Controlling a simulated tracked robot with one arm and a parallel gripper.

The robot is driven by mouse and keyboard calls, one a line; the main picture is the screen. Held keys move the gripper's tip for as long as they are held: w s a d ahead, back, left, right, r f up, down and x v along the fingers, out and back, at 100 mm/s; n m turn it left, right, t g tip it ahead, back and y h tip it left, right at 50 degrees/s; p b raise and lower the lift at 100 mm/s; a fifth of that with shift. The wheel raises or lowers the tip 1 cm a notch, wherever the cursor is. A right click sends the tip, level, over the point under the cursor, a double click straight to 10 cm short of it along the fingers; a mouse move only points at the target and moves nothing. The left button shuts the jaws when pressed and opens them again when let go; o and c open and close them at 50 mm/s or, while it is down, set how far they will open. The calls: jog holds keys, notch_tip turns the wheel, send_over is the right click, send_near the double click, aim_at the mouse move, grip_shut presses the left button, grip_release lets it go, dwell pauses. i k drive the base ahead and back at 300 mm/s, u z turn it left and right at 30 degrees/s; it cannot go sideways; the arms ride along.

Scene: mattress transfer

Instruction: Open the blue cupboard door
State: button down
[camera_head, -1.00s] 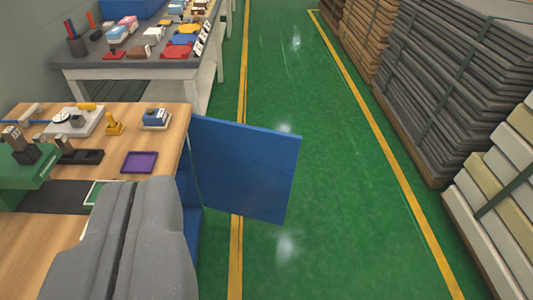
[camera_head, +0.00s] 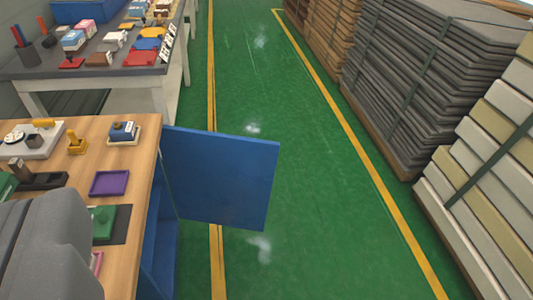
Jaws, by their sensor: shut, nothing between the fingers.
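The blue cupboard door (camera_head: 220,178) stands swung out from the wooden-topped bench, over the green floor. Its hinged edge meets the bench at its far right corner. The blue cupboard body (camera_head: 160,245) shows below the bench top, with its opening on the right side; its inside is mostly hidden. My grey gripper (camera_head: 40,230) is at the lower left, above the bench top, shut and empty. It is well left of the door and apart from it.
The bench (camera_head: 125,155) holds a purple tray (camera_head: 109,183), a green block (camera_head: 103,222) and stamps. A grey-topped table (camera_head: 90,68) stands behind. Stacked mattresses (camera_head: 425,75) line the right side. The green aisle (camera_head: 300,215) between yellow lines is clear beyond the door.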

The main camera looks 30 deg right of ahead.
aim_at(221, 179)
jog(key=i, duration=1.25)
jog(key=z, duration=0.6)
